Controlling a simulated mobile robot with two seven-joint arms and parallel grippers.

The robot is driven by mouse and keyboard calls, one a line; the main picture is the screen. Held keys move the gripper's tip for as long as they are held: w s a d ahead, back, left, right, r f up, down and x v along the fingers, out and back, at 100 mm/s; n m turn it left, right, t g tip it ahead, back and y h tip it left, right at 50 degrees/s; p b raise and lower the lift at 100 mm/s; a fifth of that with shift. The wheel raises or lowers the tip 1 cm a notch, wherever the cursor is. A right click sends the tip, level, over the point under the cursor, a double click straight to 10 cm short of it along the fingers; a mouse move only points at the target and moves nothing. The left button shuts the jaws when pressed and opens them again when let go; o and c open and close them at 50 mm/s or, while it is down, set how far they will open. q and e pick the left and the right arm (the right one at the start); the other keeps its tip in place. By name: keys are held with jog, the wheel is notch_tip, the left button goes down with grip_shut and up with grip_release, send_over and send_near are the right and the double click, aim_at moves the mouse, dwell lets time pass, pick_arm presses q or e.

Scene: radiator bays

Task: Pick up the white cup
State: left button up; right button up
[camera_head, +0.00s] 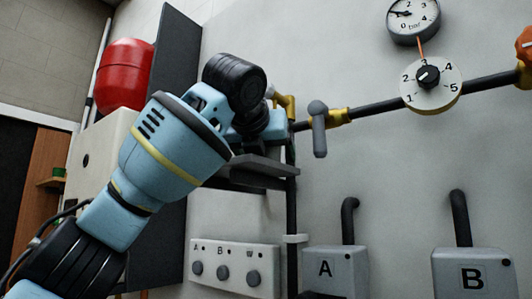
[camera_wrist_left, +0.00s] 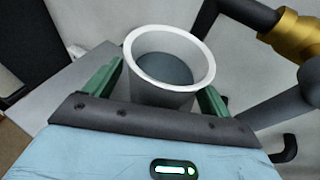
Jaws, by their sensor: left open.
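The white cup (camera_wrist_left: 168,91) shows in the left wrist view, with a pale round rim and a grey inside. My left gripper (camera_wrist_left: 160,86) has its two green fingers on either side of the cup. The jaws are open, and I cannot tell whether either finger touches the cup. The cup's lower part is hidden behind the gripper's dark front edge. In the head view my left arm reaches in from the left and covers the gripper; I cannot make out the cup there. My right gripper is in neither view.
A dark grey shelf (camera_head: 262,166) is under my left wrist in the head view. A pipe with a grey-handled valve (camera_head: 319,130) runs close to its right. A dial (camera_head: 431,83), a gauge (camera_head: 413,18) and boxes A (camera_head: 335,268) and B (camera_head: 472,276) are further right.

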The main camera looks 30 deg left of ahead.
pick_arm(q)
jog(key=shift+s+r, duration=0.1)
jog(key=shift+s, duration=0.05)
jog(key=shift+c, duration=0.4)
jog(key=c, duration=1.1)
jog(key=shift+o, duration=0.2)
jog(key=shift+r, duration=0.15)
jog(key=shift+r, duration=1.55)
jog(key=s+d+r, duration=0.1)
jog(key=s+d, duration=0.9)
jog(key=s, duration=0.2)
jog(key=shift+d+r, duration=0.25)
jog(key=shift+r, duration=0.05)
